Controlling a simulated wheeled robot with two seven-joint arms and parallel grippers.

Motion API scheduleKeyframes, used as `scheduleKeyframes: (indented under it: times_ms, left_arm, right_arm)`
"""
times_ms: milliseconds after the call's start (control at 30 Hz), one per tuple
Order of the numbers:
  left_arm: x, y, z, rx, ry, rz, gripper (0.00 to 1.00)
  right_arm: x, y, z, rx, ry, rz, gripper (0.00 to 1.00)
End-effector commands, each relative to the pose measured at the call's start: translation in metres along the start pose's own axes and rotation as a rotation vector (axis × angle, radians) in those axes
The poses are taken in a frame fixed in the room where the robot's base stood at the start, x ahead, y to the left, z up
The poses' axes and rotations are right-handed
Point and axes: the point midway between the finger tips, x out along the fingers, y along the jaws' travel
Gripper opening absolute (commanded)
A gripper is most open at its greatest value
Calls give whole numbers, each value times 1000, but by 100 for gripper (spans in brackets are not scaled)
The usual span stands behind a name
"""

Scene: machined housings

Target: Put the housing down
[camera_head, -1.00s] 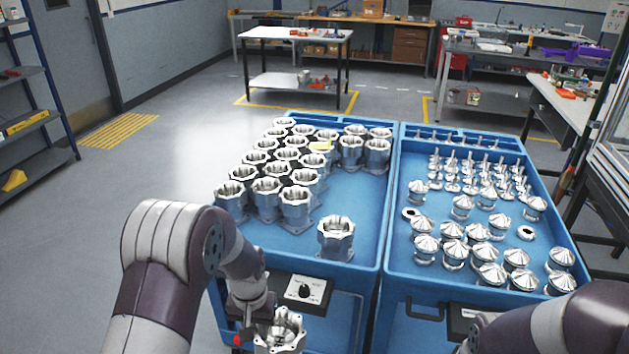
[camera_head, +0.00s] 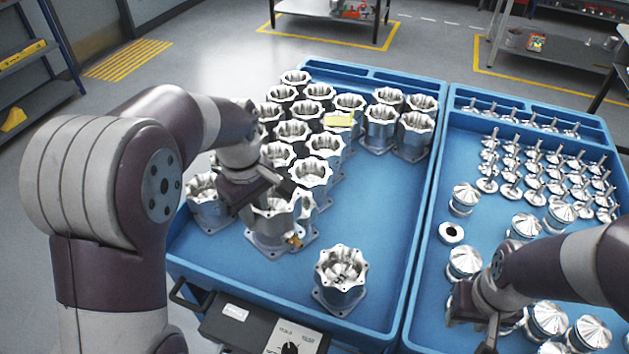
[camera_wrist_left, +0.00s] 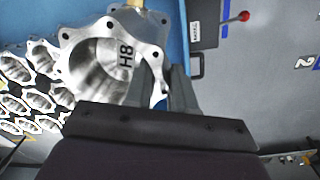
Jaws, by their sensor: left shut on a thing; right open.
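My left gripper (camera_head: 283,185) is shut on the rim of a silver machined housing (camera_head: 270,232), over the front left part of the left blue tray (camera_head: 385,262). The held housing is roughly upright; I cannot tell whether its flange touches the tray floor. In the left wrist view the held housing (camera_wrist_left: 100,65) shows its open bore and the mark "H8", with the gripper fingers (camera_wrist_left: 165,88) at its wall. The gripper partly hides its top in the head view. My right gripper (camera_head: 488,322) is open over the right tray's silver parts.
Several housings (camera_head: 293,133) stand in rows behind and left of the held one, some very close. A lone housing (camera_head: 341,280) stands to its front right. The right blue tray (camera_head: 432,285) holds cone-topped parts (camera_head: 465,262) and stemmed parts (camera_head: 535,185).

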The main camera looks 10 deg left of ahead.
Motion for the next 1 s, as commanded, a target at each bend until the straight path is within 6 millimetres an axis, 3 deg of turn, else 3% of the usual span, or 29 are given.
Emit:
scheduleKeyframes:
  times_ms: [433, 800, 1000]
  left_arm:
    - [118, -5, 1, -8, -2, -2, 0]
    - [167, -7, 1, -7, -1, -1, 0]
    - [174, -7, 0, -7, 1, 2, 0]
  right_arm:
    - [-3, 0, 0, 0, 0, 0, 43]
    - [-4, 0, 0, 0, 0, 0, 43]
    - [-4, 0, 0, 0, 0, 0, 43]
